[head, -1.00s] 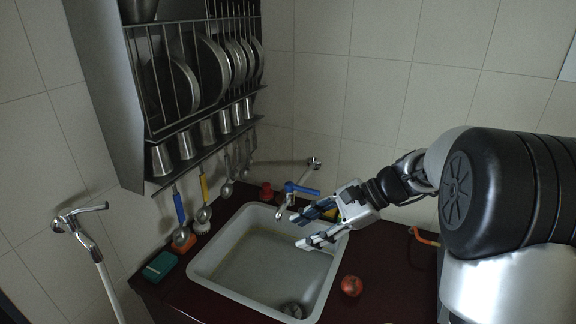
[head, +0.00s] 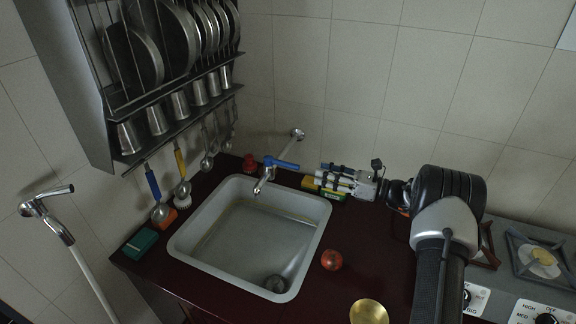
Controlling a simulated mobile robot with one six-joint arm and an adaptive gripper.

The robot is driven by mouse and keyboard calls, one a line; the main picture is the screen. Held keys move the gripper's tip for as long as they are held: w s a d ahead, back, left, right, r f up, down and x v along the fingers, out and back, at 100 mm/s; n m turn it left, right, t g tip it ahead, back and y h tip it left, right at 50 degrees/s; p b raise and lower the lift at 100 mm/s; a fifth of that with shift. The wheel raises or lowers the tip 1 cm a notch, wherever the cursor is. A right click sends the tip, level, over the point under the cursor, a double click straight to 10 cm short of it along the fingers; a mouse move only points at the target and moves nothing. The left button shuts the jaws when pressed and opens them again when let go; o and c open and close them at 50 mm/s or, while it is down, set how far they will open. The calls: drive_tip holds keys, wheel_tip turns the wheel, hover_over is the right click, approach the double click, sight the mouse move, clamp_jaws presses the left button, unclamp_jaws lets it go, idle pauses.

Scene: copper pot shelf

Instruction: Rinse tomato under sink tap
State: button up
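The red tomato (head: 331,260) rests on the dark red counter, just right of the sink. The grey sink (head: 318,243) looks empty, with a round drain (head: 275,284) near its front right. The tap (head: 264,180), with a blue handle, reaches over the sink's back edge; I see no running water. My gripper (head: 322,179) is behind and above the tomato, apart from it, near the back right sink corner and pointing left. Its fingers overlap a yellow and green item, so I cannot tell its opening or whether it touches that item.
A yellow and green item (head: 326,189) and a red item (head: 249,163) stand behind the sink. A green sponge (head: 139,243) lies left of it. A brass bowl (head: 369,312) is at front right. A stove (head: 538,256) is at right. A dish rack (head: 150,75) hangs at upper left.

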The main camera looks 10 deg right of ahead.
drive_tip(key=b, duration=0.2)
approach(273, 161)
drive_tip(key=x, duration=0.5)
drive_tip(key=shift+w+f, duration=0.25)
drive_tip(key=shift+w, duration=0.15)
drive_tip(key=shift+c, duration=0.5)
clamp_jaws()
